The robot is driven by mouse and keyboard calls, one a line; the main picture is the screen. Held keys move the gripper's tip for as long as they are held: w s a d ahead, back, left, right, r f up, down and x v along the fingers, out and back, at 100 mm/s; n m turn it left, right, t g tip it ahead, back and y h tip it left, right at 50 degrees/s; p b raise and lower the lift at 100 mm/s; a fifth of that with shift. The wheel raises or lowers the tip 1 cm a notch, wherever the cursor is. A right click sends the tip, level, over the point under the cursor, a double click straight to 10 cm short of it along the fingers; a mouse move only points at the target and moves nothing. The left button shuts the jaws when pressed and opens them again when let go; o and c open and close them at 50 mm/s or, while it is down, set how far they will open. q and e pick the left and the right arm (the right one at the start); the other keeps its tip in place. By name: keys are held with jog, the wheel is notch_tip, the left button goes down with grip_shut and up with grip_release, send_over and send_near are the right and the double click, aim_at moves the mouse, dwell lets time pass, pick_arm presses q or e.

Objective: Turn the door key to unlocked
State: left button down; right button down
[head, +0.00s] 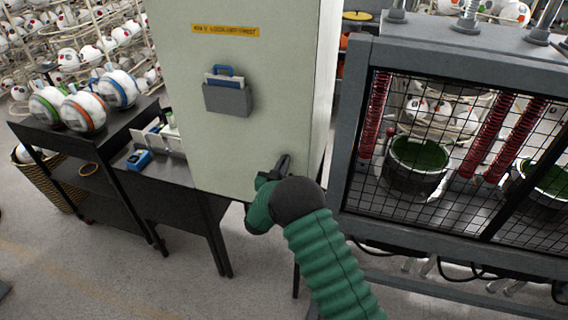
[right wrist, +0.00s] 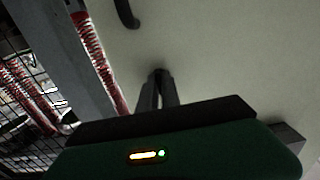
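The pale cabinet door (head: 245,140) fills the middle of the head view. A dark handle (head: 283,164) shows at its lower right, and its curved end shows in the right wrist view (right wrist: 127,14). My right gripper (right wrist: 160,82) is at the door face just below the handle. Its two dark fingers are close together around a small dark piece, the key (right wrist: 160,73), mostly hidden between the fingertips. Which way the key points cannot be made out. In the head view my green right arm and wrist cover the fingers and key. My left gripper is not in view.
A caged press (head: 357,110) with red springs stands close on the right. A dark table (head: 140,112) with several balls is on the left. A grey pocket (head: 228,99) hangs on the door. The floor below left is clear.

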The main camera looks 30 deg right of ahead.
jog(key=shift+a, duration=0.15)
jog(key=shift+n, duration=0.3)
jog(key=n, duration=1.7)
jog(key=shift+a+f, duration=0.15)
jog(key=shift+a, duration=0.15)
jog(key=shift+n, duration=0.4)
